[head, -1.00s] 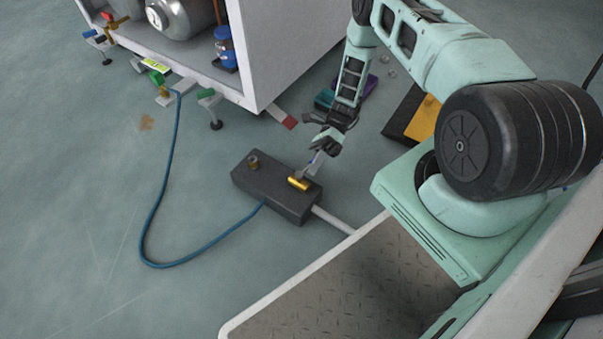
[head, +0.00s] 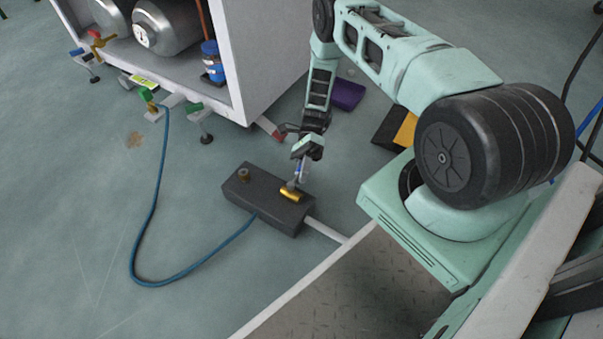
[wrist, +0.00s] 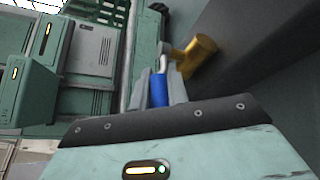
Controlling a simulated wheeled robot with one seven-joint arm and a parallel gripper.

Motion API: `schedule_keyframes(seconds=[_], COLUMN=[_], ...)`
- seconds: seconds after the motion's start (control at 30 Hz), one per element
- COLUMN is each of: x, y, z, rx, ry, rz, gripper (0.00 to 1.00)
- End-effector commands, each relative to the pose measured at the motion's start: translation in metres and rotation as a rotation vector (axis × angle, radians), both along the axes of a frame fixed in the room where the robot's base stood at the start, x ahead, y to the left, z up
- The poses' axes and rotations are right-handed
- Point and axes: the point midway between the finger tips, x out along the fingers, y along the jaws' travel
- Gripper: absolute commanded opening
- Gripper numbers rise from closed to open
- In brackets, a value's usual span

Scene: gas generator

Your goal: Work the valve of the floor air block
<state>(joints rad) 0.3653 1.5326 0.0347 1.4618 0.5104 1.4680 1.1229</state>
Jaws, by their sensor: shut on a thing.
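The floor air block (head: 247,195) is a dark grey box lying on the floor in the head view. A brass valve (head: 290,195) sits on its right half and also shows in the wrist view (wrist: 197,55). My gripper (head: 301,173) is just above the valve and points down at it. In the wrist view, my gripper's fingers (wrist: 158,88) are closed around the blue handle (wrist: 158,91), which sits beside the brass body. In the head view the handle is mostly hidden by the fingers.
A blue hose (head: 152,220) runs from the block across the floor to fittings by a white cabinet (head: 262,60). A light pipe (head: 325,231) leaves the block's right end toward a metal plate (head: 340,290). A brown round fitting (head: 244,174) stands on the block's left end.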

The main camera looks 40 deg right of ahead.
Motion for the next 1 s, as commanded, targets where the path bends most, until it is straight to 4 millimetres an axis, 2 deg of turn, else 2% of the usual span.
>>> schedule_keyframes(seconds=[0.03,0.07,0.47,0.57,1.0], x=[0.001,0.001,0.005,0.013,0.066], y=[-0.002,-0.002,-0.005,-0.016,-0.082], z=[-0.001,-0.001,0.002,0.006,0.022], rx=[-0.006,-0.006,-0.002,-0.003,-0.003], ry=[-0.004,-0.004,-0.003,-0.004,-0.006], rz=[0.002,0.002,-0.001,-0.002,-0.001], gripper=[0.19,0.25,0.25,0.25,0.25])
